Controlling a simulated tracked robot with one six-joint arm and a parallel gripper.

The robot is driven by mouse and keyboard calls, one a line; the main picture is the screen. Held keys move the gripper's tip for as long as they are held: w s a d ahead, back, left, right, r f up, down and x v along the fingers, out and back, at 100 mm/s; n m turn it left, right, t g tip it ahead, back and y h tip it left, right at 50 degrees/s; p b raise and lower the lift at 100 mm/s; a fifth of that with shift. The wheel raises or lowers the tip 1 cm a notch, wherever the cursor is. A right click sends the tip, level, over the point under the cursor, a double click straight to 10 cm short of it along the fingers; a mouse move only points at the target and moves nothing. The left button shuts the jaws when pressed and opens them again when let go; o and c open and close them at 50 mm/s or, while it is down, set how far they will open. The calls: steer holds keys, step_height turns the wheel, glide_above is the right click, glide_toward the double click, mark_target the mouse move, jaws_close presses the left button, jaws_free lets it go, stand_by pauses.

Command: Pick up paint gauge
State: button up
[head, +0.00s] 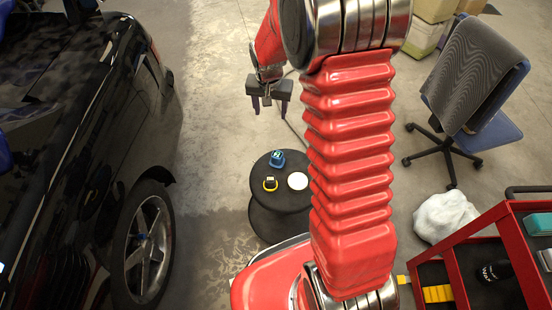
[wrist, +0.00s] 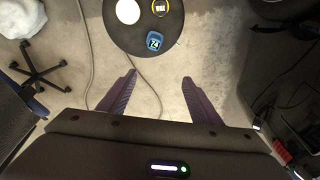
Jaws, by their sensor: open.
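A blue device with a number on its display, which looks like the paint gauge (head: 277,160), stands on a round black stool (head: 262,201). The blue device also shows in the wrist view (wrist: 154,41), at the stool's near edge, beyond my fingertips. My gripper (head: 270,107) is open and empty, with its two dark fingers pointing down. In the head view it hangs above the floor, behind the stool.
A small yellow item (head: 270,184) and a white disc (head: 298,181) share the stool top with the blue device. A black car (head: 110,130) stands at left. At right are an office chair (head: 472,90), a white bundle (head: 444,216) and a red cart (head: 505,245). A cable (wrist: 95,55) crosses the floor.

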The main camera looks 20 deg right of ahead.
mark_target(277, 154)
steer(key=w+d+f+m, duration=0.1)
steer(key=f, duration=0.9)
steer(key=w+d+f+m+g, duration=0.1)
steer(key=w+d+f, duration=0.1)
steer(key=f, duration=0.8)
steer(key=shift+d, duration=0.25)
steer(key=f, duration=0.8)
steer(key=shift+w+d+f, duration=0.2)
steer(key=shift+w+d, duration=0.15)
steer(key=shift+f, duration=0.15)
steer(key=shift+w+f, duration=0.15)
steer(key=shift+f, duration=1.1)
steer(key=shift+w+f, duration=0.15)
steer(key=shift+f, duration=1.1)
steer(key=shift+c, duration=0.4)
